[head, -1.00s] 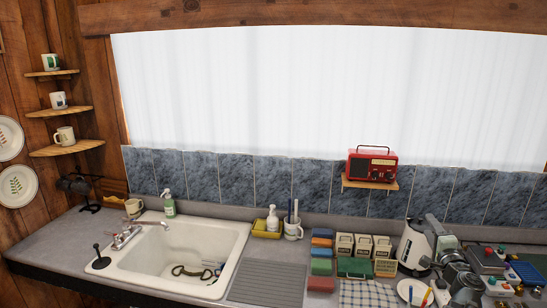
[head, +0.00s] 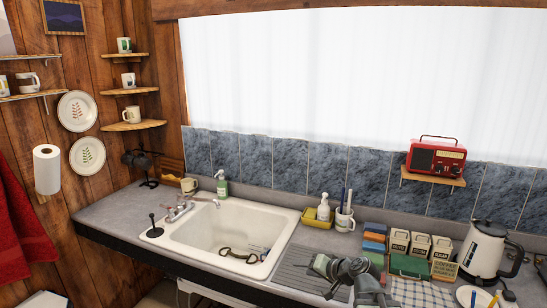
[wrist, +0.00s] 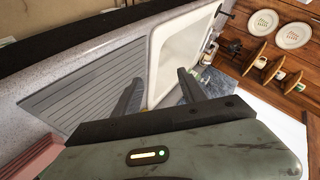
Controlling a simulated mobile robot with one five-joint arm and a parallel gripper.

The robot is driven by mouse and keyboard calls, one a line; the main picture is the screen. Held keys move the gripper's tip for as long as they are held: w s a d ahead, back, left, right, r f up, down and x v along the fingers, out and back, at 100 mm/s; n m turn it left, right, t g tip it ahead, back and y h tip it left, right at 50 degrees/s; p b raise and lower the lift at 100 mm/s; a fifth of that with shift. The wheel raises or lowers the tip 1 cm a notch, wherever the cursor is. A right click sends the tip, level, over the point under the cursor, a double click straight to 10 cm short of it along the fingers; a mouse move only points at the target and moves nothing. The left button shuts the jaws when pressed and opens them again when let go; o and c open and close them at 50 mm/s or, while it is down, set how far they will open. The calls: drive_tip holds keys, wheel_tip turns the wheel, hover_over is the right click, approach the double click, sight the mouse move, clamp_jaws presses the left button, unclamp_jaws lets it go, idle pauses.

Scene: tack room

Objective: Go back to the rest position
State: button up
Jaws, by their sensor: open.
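My gripper (wrist: 157,88) is open and empty in the wrist view. Its two dark fingers stand apart over the counter, with the ribbed drainboard (wrist: 80,92) to the left and the sink (wrist: 180,48) ahead. In the head view, grey-green parts of my arm show at the bottom, in front of the drainboard (head: 292,264). My fingertips cannot be made out there.
The white sink (head: 213,232) holds a dark curved object. The kettle (head: 483,252), several canisters (head: 420,245) and a checked cloth (head: 425,292) are to the right. A red radio (head: 437,157) sits on a small shelf above.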

drive_tip(key=s+a+f+n+g+h+b, duration=0.1)
drive_tip(key=s+a+f+n+g+h, duration=0.3)
drive_tip(key=s+f, duration=0.5)
drive_tip(key=s+d+f+m+g+h, duration=0.1)
drive_tip(key=s+d+f+g+h, duration=0.2)
drive_tip(key=d, duration=0.7)
drive_tip(key=s+g, duration=0.2)
drive_tip(key=s, duration=0.1)
drive_tip(key=shift+s+f, duration=0.3)
drive_tip(key=shift+s, duration=0.1)
drive_tip(key=shift+c, duration=1.4)
